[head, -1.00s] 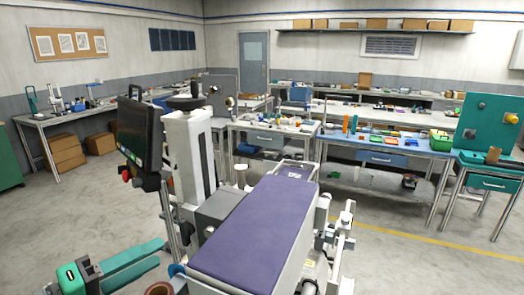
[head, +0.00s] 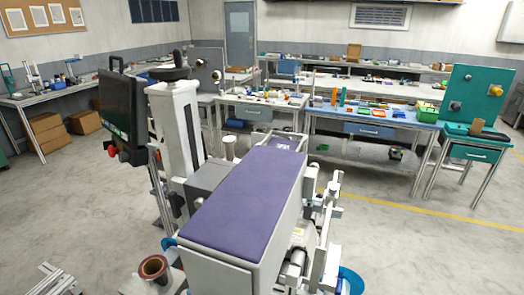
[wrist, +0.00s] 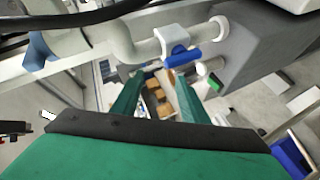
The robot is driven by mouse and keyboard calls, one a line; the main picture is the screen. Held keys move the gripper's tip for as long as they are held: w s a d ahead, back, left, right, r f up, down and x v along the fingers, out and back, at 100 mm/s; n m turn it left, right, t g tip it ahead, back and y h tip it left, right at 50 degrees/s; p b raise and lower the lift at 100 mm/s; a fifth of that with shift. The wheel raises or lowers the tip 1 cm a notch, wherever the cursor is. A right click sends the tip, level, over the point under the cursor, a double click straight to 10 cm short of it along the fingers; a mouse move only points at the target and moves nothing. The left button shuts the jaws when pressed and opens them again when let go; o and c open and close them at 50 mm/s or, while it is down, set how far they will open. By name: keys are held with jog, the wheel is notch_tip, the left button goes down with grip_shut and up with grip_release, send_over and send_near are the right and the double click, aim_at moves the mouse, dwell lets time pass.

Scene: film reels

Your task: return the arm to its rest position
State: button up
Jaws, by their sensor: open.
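My gripper (wrist: 158,100) shows in the wrist view as two dark teal fingers reaching out from a green palm. The fingers stand apart, and I see nothing held between them. Through the gap I see brown boxes in the distance. White piping with a blue part (wrist: 184,56) lies just beyond the fingertips; I cannot tell whether they touch it. The gripper and the arm are out of the head view.
A light grey machine body with a purple top (head: 245,195) and an upright column (head: 175,130) fills the centre. A brown ring-shaped spool (head: 153,268) is at lower left. Workbenches (head: 250,100) line the back. Bare floor (head: 420,250) lies at right.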

jog(key=s+d+f+m, duration=0.3)
jog(key=s+d, duration=0.4)
jog(key=s+d+f+m, duration=0.3)
jog(key=s+d, duration=0.3)
jog(key=d, duration=0.1)
jog(key=s+d+r+m+h, duration=0.1)
jog(key=s+d+r+m, duration=0.3)
jog(key=s+d+m, duration=0.1)
jog(key=s+d+r+m+t+h, duration=0.1)
jog(key=s+d+r+m+h, duration=0.1)
jog(key=s+d+r+m, duration=0.2)
jog(key=s+d, duration=0.3)
jog(key=s, duration=0.2)
jog(key=shift+r+m, duration=0.25)
jog(key=shift+m, duration=0.15)
